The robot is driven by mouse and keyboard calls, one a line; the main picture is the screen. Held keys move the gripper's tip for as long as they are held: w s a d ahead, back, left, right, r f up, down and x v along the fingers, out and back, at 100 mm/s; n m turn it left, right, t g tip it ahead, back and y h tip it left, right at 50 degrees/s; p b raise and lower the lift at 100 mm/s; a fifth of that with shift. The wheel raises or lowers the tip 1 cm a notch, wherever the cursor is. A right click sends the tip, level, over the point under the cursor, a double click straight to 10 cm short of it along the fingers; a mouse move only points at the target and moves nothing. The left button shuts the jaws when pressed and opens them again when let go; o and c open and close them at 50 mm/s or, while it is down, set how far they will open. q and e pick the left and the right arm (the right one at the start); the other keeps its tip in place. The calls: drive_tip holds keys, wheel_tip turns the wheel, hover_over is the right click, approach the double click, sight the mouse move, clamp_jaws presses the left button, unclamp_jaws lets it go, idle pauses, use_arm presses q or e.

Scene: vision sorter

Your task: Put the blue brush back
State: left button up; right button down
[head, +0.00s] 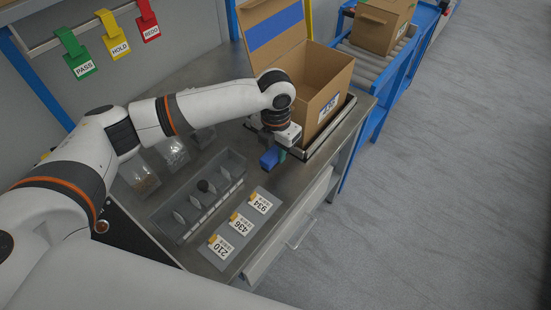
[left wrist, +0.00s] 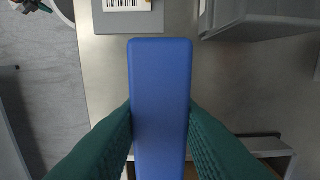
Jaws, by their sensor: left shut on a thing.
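The blue brush (head: 269,159) is a plain blue block in the head view, just in front of the open cardboard box. In the left wrist view the blue brush (left wrist: 160,95) fills the middle, between two green finger pads. My left gripper (head: 279,152) is shut on it and holds it over the metal bench. The left fingers (left wrist: 160,130) touch both long sides of the brush. My right gripper is not in view.
An open cardboard box (head: 331,94) stands behind the gripper. A grey divided tray (head: 178,236) and a plate with several number cards (head: 222,247) lie nearer. Clear bins (head: 140,180) stand left of the tray. Green, yellow and red tags (head: 76,52) hang from a rail.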

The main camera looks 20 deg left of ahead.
sight(275, 160)
use_arm(q)
drive_tip(key=shift+f, duration=1.95)
drive_tip(key=o, duration=0.9)
drive_tip(key=shift+f, duration=0.15)
drive_tip(key=shift+o, duration=0.2)
wheel_tip(275, 160, up, 12)
drive_tip(key=shift+r, duration=0.2)
drive_tip(key=shift+f, duration=0.1)
